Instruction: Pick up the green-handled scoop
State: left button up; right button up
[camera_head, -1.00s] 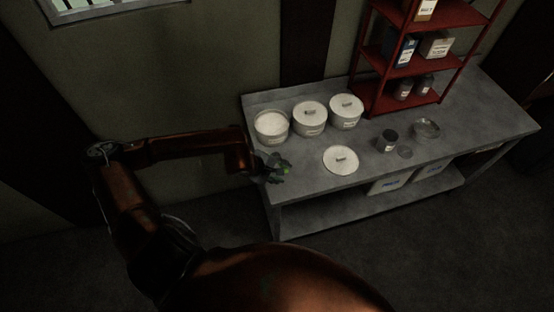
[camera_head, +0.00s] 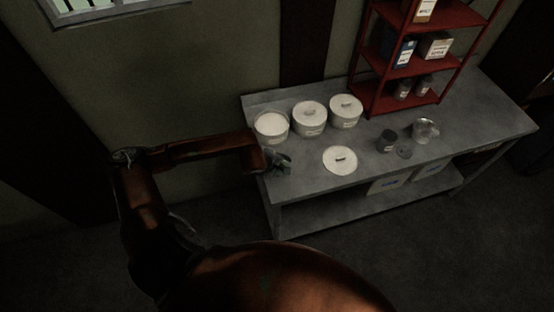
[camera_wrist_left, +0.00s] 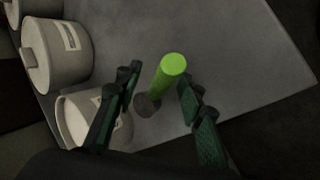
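The green-handled scoop (camera_wrist_left: 171,72) shows in the left wrist view, its bright green handle pointing up toward the camera and its dark lower end near the table. My right gripper is not in view.
A loose white lid (camera_head: 340,160), a dark cup (camera_head: 386,141) and a metal jug (camera_head: 425,131) lie to the right. A red shelf (camera_head: 410,70) stands behind.

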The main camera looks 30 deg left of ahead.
pick_arm(q)
jog(key=shift+c, duration=0.4)
grip_shut()
jog(key=shift+r, duration=0.1)
